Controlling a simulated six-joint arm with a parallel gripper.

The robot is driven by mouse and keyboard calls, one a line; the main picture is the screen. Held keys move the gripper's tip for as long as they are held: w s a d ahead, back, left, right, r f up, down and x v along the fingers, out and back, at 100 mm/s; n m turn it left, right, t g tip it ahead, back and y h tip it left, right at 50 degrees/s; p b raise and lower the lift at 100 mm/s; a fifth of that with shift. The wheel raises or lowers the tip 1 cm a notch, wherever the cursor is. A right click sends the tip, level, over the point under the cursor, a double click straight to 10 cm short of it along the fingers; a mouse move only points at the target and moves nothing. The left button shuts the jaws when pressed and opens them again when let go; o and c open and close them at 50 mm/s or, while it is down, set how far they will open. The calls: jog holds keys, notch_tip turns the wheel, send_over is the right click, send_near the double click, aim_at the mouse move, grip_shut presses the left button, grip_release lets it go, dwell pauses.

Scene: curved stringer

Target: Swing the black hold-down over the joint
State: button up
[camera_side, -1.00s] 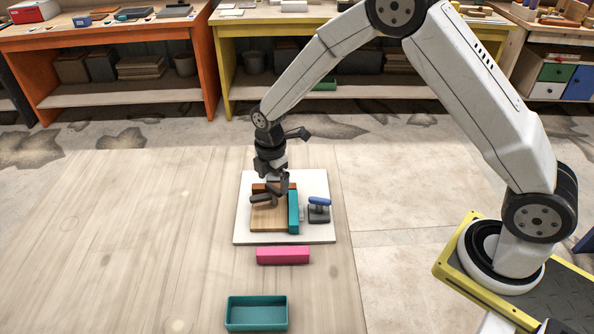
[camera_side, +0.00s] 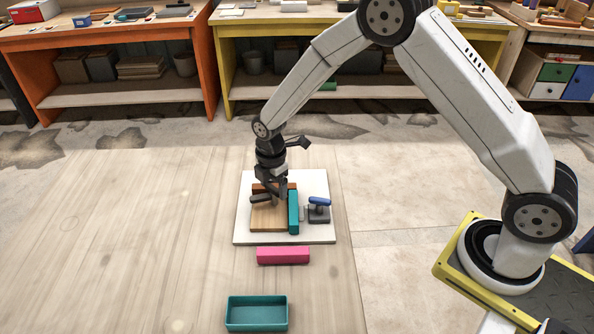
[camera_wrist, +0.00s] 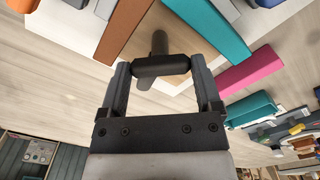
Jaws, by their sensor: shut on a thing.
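The black hold-down (camera_wrist: 158,42) has a dark round bar, and my gripper (camera_wrist: 162,68) is shut on it in the wrist view. In the side view my gripper (camera_side: 272,194) is low over the tan panel (camera_side: 268,220), and the dark hold-down bar (camera_side: 260,198) pokes out to its left. A brown-orange strip (camera_side: 291,186) runs along the panel's far edge. A teal strip (camera_side: 293,212) runs along its right edge. The far corner, where the two strips come close, is partly covered by my gripper, so I cannot tell whether they touch.
A white board (camera_side: 320,234) lies under the parts. A blue-handled clamp (camera_side: 319,202) stands right of the teal strip. A pink block (camera_side: 283,256) and an empty teal tray (camera_side: 257,327) lie nearer the camera. The table to the left is clear.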

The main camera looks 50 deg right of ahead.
jog(key=shift+m, duration=0.5)
jog(key=m, duration=0.3)
jog(key=shift+m, duration=0.4)
jog(key=m, duration=1.3)
jog(key=shift+m, duration=0.3)
jog(key=m, duration=1.1)
jog(key=shift+m, duration=0.4)
